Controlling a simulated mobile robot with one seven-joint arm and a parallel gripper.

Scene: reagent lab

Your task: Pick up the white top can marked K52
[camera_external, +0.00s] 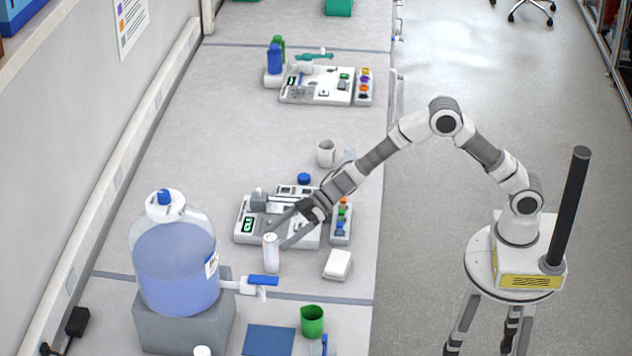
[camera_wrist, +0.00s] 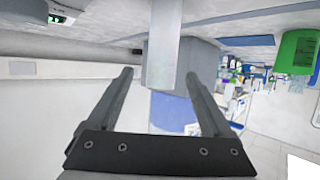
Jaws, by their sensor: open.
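A pale, upright can with a white top (camera_external: 271,253) stands on the bench in the external view, in front of the near instrument. I cannot read any K52 mark on it. My gripper (camera_external: 277,236) is open, reaching down from the upper right with its fingertips at the can's upper part. In the wrist view a plain pale upright shape, likely the can (camera_wrist: 163,45), lies between and beyond the two open fingers of my gripper (camera_wrist: 160,75). Whether either finger touches it I cannot tell.
A large jug of blue liquid (camera_external: 176,268) with a blue-handled tap (camera_external: 263,281) stands left of the can. A small white box (camera_external: 338,264) lies to its right. The near instrument (camera_external: 285,222) is close behind. A green cup (camera_external: 313,321) stands nearer the front.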

